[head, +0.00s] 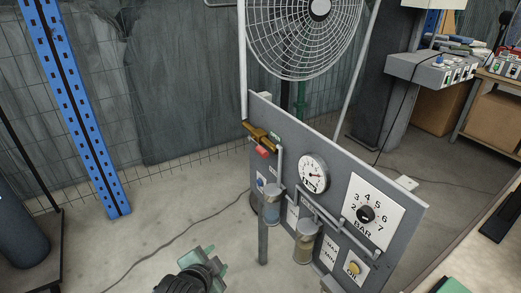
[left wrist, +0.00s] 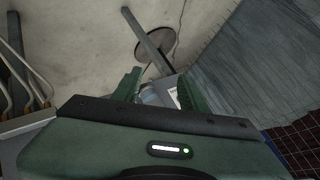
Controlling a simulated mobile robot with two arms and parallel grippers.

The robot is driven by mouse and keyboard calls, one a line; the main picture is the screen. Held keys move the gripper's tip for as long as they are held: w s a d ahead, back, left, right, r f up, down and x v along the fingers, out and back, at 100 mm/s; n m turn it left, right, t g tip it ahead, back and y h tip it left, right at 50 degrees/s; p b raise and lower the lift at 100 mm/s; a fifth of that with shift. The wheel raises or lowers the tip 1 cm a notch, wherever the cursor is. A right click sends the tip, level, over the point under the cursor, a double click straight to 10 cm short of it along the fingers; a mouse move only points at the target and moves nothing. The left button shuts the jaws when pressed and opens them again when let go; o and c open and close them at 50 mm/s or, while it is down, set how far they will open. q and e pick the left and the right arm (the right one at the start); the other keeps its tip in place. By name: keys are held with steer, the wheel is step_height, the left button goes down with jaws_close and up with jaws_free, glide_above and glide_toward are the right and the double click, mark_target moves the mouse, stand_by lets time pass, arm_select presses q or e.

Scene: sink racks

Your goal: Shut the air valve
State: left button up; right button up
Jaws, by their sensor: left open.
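The air valve (head: 263,151) appears to be the brass fitting with a red handle at the upper left of a grey control panel (head: 325,160) in the head view. The handle's exact angle is too small to tell. My left gripper (head: 210,268) is low in the head view, left of the panel and apart from the valve. Its green fingers are open in the left wrist view (left wrist: 160,88), with nothing held between them. A bluish cylinder and part of a white label show beyond the fingers there. The valve is not clearly visible in that view. My right gripper is not in view.
The panel carries a round gauge (head: 313,173), a BAR dial (head: 366,214) and glass bowls. A caged fan (head: 305,35) is behind. A blue upright (head: 80,110) stands left; the floor between is mostly clear, with a cable.

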arm_select(q)
steer(key=w+d+r+m+t, duration=0.3)
steer(key=w+d+r+m, duration=0.15)
steer(key=w+r, duration=0.4)
steer(key=m+t+h, duration=0.2)
steer(key=m+t, duration=0.1)
steer(key=m, duration=0.3)
glide_toward(261, 155)
steer(key=a+r+x, duration=0.1)
steer(key=x, duration=0.2)
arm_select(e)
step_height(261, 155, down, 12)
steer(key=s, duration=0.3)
arm_select(q)
steer(key=x, duration=0.2)
steer(key=b+x, duration=0.1)
steer(key=x, duration=0.4)
steer(key=shift+w+d+f, duration=0.15)
steer(key=shift+d+f, duration=0.3)
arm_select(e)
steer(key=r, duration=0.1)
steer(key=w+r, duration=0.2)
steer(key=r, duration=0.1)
arm_select(q)
jaws_close()
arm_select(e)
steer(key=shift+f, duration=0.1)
